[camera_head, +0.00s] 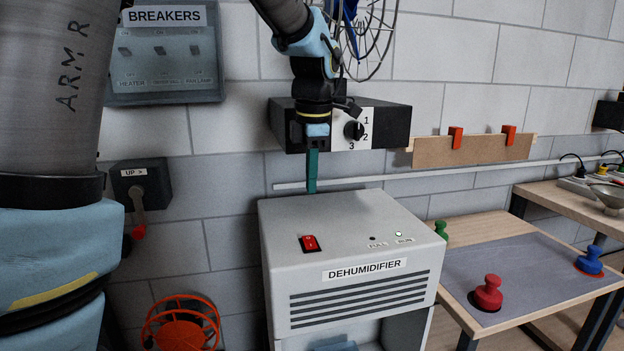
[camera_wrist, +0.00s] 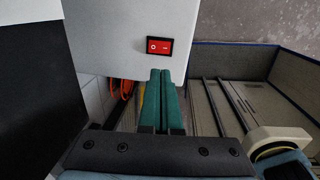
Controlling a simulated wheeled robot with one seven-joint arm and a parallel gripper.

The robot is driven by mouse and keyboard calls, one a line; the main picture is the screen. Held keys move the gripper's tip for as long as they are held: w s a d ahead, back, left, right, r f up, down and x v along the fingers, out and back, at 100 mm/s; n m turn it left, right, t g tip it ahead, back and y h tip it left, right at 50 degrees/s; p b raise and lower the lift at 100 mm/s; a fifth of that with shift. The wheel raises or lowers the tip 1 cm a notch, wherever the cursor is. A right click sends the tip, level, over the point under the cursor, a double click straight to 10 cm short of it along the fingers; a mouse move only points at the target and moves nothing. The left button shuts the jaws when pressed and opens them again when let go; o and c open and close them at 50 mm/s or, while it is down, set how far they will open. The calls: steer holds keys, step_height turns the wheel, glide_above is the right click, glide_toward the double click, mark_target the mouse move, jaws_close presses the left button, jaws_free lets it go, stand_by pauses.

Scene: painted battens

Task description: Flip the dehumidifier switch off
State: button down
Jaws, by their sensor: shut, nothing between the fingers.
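The dehumidifier (camera_head: 345,275) is a pale grey box with a label and dark slots on its front. Its red rocker switch (camera_head: 310,243) sits in a black frame on the top, toward the left. In the wrist view the closed fingers (camera_wrist: 161,72) lie just below the red switch (camera_wrist: 157,47), which shows a circle mark and a line mark. Nothing is between the fingers.
A dark box with a dial (camera_head: 354,130) is on the wall close behind my gripper. A breaker panel (camera_head: 165,60) and a lever box (camera_head: 140,185) are at left. A table with red, blue and green knobbed pieces (camera_head: 487,294) stands at right.

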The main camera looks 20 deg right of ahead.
steer(key=shift+r, duration=0.7)
steer(key=shift+s+f, duration=0.1)
steer(key=m+b, duration=0.2)
steer(key=m, duration=0.4)
steer(key=m+t+b, duration=0.1)
steer(key=m+b, duration=0.2)
steer(key=m, duration=0.3)
steer(key=s+m+t+b, duration=0.1)
steer(key=m+b, duration=0.1)
steer(key=m, duration=0.4)
steer(key=shift+s+f, duration=0.1)
